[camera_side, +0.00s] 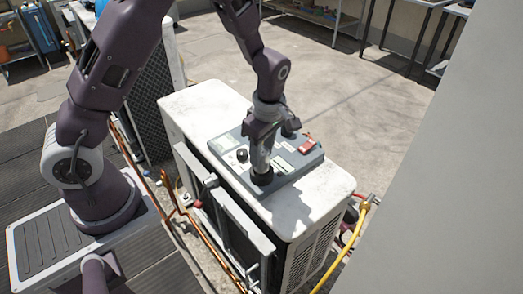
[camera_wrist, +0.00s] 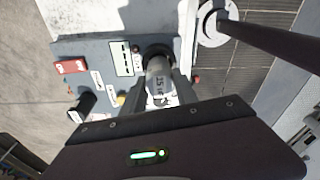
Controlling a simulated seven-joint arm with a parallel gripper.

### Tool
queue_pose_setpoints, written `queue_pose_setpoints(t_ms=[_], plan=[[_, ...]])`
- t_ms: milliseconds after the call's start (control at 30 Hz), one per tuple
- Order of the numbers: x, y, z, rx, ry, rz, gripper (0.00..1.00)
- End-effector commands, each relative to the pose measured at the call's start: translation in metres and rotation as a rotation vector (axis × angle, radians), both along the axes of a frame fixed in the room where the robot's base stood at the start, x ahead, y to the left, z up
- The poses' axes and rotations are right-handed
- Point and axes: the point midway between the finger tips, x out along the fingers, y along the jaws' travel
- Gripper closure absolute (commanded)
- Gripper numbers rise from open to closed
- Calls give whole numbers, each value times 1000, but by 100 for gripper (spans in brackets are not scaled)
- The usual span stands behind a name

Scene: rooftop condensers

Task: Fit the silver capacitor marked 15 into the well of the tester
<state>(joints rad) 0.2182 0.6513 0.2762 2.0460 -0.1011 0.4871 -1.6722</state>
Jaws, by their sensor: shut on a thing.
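The tester is a blue-grey panel (camera_side: 292,163) lying on top of a white condenser unit; it also shows in the wrist view (camera_wrist: 105,48). The silver capacitor (camera_wrist: 158,78) has "15" on its side. My gripper (camera_side: 263,138) is shut on it and holds it roughly upright over the near part of the tester; the silver body also shows in the side view (camera_side: 262,161). Its lower end meets the black ring of the well (camera_side: 262,178), which also shows in the wrist view (camera_wrist: 152,51). The ring hides that end, so I cannot tell how deep it sits.
The tester has a red switch (camera_side: 306,146), a black knob (camera_side: 242,155) and white labels. A dark upright part (camera_wrist: 84,106) stands on its far side. The condenser's white top (camera_side: 325,190) is bare around the tester. A yellow hose (camera_side: 345,245) runs beside it.

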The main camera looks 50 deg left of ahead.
Motion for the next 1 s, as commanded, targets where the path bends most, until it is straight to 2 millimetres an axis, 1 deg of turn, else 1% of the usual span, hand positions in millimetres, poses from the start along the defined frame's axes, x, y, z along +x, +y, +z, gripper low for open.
queue_pose_setpoints(t_ms=[1000], plan=[[0, 0, -17, 0, 1, 0, 100]])
